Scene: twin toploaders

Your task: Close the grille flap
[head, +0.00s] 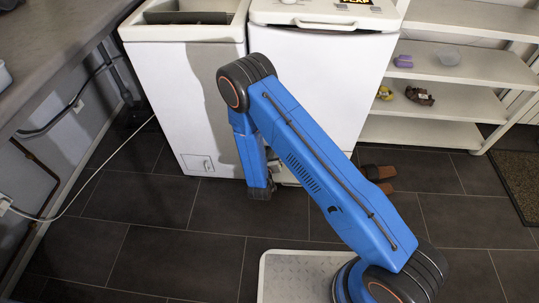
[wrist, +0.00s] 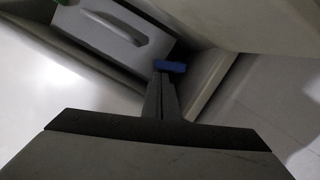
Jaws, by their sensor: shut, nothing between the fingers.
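Two white toploaders stand side by side in the head view, the left one (head: 185,95) and the right one (head: 325,85). A small square flap (head: 197,163) low on the left machine's front looks flush. Low on the right machine, a pale edge (head: 287,179) shows beside my arm, mostly hidden by it. In the wrist view a grey panel with a curved handle (wrist: 125,35) sits in a recess, and I cannot tell for certain whether it is the grille flap. My gripper (wrist: 161,95) is shut and empty, its fingers pointing into this recess. A blue piece (wrist: 170,66) shows at their tips.
White shelves (head: 455,65) stand on the right, with brown slippers (head: 378,178) on the floor before them. A counter (head: 60,50) and a white cable (head: 95,180) are on the left. Dark tiled floor (head: 170,240) is clear in front of the left machine.

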